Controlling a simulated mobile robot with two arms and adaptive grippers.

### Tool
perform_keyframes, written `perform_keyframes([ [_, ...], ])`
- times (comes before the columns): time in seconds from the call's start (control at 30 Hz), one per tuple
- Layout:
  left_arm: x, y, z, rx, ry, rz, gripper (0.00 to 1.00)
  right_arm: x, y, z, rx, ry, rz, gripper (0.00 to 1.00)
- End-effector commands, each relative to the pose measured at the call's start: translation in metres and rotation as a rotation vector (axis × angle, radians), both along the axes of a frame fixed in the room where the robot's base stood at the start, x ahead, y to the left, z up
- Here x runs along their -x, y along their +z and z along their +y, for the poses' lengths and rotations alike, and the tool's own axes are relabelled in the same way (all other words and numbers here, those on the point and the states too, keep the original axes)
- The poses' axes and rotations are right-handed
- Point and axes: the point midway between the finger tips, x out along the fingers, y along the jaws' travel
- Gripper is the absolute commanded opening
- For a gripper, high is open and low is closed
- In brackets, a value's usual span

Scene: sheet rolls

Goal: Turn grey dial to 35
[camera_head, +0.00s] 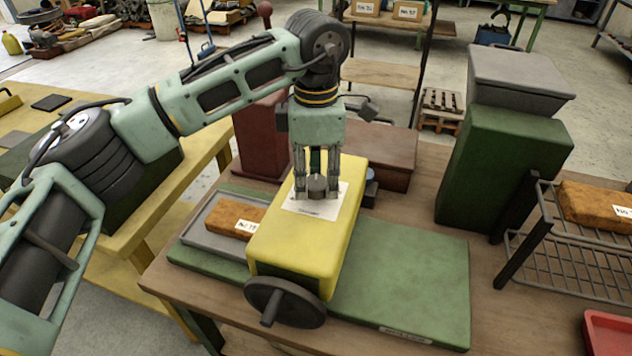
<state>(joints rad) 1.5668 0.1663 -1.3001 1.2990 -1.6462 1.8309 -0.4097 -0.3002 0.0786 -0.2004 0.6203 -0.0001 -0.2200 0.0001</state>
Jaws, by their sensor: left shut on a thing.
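The grey dial (317,188) is a small dark grey knob on a white scale plate (328,208) on top of the yellow box (300,240). My left gripper (316,186) points straight down over it, its two fingers on either side of the dial and shut on it. The dial's pointer and the numbers on the plate are too small to read. My right gripper is not in view.
A dark handwheel (285,302) sticks out at the box's front. A grey tray (205,243) with an orange-brown block (236,220) lies left. A green board (405,285) lies right. A wire rack (570,262) and a dark green cabinet (500,170) stand farther right.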

Motion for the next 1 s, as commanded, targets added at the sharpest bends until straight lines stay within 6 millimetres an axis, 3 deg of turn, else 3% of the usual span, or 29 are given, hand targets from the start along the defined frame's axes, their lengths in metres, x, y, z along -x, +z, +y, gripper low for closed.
perform_keyframes([
  [0.6,-0.003,0.004,0.003,0.008,0.554,-0.014,0.05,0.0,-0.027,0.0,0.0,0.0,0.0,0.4],
  [1.0,-0.003,0.005,0.005,0.009,0.738,-0.011,0.05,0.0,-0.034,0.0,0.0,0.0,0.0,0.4],
])
